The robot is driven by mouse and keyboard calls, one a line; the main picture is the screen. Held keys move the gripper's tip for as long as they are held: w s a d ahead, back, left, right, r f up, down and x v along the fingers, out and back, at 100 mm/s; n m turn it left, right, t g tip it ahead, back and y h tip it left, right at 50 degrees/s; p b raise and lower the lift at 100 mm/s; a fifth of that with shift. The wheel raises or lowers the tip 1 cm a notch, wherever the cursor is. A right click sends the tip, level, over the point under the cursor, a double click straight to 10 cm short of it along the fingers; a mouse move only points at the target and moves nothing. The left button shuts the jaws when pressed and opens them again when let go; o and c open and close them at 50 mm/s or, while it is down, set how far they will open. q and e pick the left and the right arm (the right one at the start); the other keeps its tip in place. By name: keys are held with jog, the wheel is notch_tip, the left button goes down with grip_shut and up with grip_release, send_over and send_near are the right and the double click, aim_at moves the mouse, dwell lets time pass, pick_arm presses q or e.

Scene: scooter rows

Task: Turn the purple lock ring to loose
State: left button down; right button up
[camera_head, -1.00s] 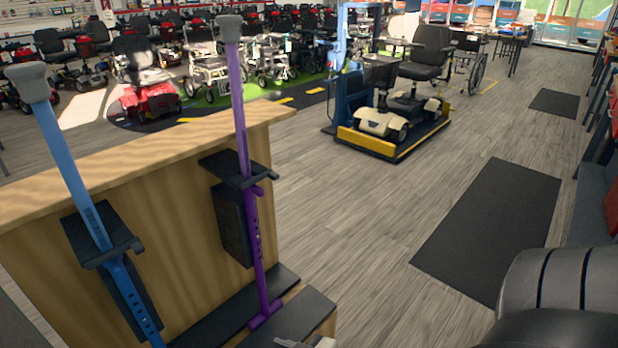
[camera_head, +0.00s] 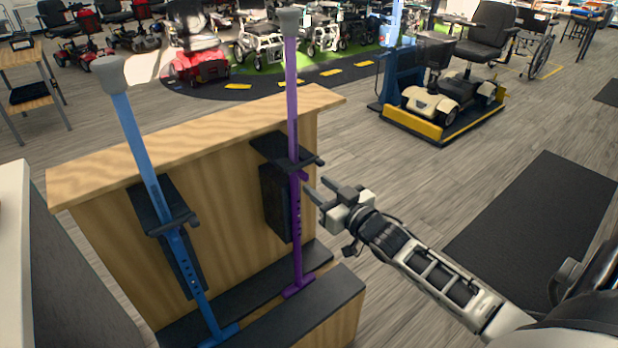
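A purple pole (camera_head: 292,120) with a grey top stands upright in a black holder on a wooden stand. The purple lock ring (camera_head: 298,175) sits on the pole just below the black clamp, with a small tab sticking out to the right. Whether it is loose or tight I cannot tell. My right gripper (camera_head: 318,187) is just right of the ring, fingers apart and pointing at it, with nothing visible between them; contact is not clear. My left gripper is not in view.
A blue pole (camera_head: 145,165) stands in a similar holder to the left on the wooden stand (camera_head: 220,135). A scooter on a yellow-edged platform (camera_head: 412,128) stands behind. A dark mat (camera_head: 560,215) lies on open floor at right. A pale surface edges the left.

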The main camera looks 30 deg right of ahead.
aim_at(308, 178)
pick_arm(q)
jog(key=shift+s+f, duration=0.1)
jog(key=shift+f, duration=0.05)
pick_arm(e)
jog(key=shift+w+a, duration=0.2)
jog(key=shift+w, duration=2.05)
grip_shut()
